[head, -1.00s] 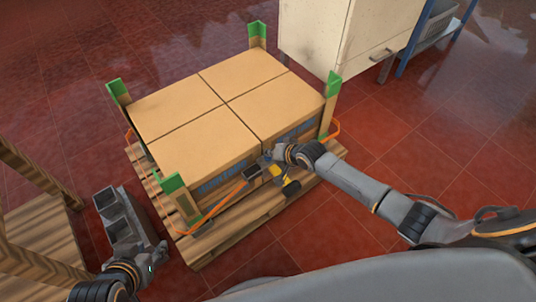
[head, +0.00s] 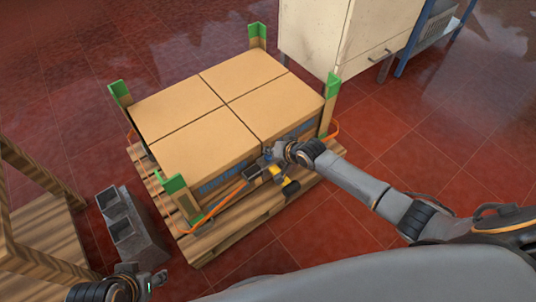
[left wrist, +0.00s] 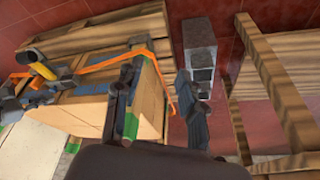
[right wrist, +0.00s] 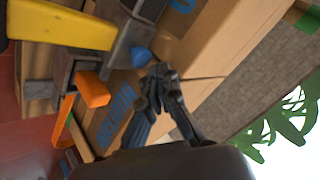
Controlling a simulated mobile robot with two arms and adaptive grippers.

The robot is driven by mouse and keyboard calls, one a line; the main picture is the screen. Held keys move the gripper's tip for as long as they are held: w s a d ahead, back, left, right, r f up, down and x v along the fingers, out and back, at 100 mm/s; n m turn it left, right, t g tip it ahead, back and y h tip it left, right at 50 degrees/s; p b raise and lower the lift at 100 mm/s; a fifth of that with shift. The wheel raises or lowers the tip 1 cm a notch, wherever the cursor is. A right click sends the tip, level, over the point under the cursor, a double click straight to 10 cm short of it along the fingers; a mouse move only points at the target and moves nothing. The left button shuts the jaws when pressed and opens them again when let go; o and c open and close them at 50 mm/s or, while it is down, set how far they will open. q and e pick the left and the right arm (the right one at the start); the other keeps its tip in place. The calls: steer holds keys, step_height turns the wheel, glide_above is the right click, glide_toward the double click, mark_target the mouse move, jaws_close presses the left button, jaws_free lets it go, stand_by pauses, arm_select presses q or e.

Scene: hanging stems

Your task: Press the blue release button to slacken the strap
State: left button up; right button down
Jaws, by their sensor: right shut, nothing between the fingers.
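The strap tensioner (head: 262,169) with its yellow handle (head: 279,172) hangs on the orange strap (head: 222,202) at the front of the boxes. In the right wrist view the blue release button (right wrist: 141,56) sticks out of its grey metal body, beside the yellow handle (right wrist: 60,26). My right gripper (head: 276,155) is shut and empty, its tips (right wrist: 160,74) close to the button; I cannot tell whether they touch it. My left gripper (left wrist: 158,98) is open and empty, low at the left of the head view, away from the tensioner.
Cardboard boxes (head: 205,146) with green corner protectors (head: 173,185) stand on a wooden pallet (head: 216,246). A grey hollow block (head: 128,226) lies left of the pallet, beside a wooden rack (head: 40,228). A cream cabinet (head: 346,32) stands behind. The red floor at right is clear.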

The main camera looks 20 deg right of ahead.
mark_target(270, 157)
arm_select(q)
steer(key=shift+s+a, duration=0.1)
steer(key=shift+s, duration=0.2)
arm_select(e)
steer(key=shift+r, duration=0.1)
steer(key=shift+r+p, duration=0.55)
steer(key=shift+p, duration=0.05)
steer(key=shift+r+p, duration=0.65)
steer(key=shift+p, duration=0.1)
steer(key=shift+r+p, duration=0.8)
steer(key=shift+p, duration=0.05)
steer(key=shift+r+p, duration=0.5)
steer(key=shift+p, duration=0.05)
arm_select(q)
step_height(270, 157, down, 14)
steer(key=g, duration=0.1)
steer(key=shift+w+d+r, duration=0.15)
steer(key=shift+w+d, duration=0.05)
steer(key=shift+w, duration=0.25)
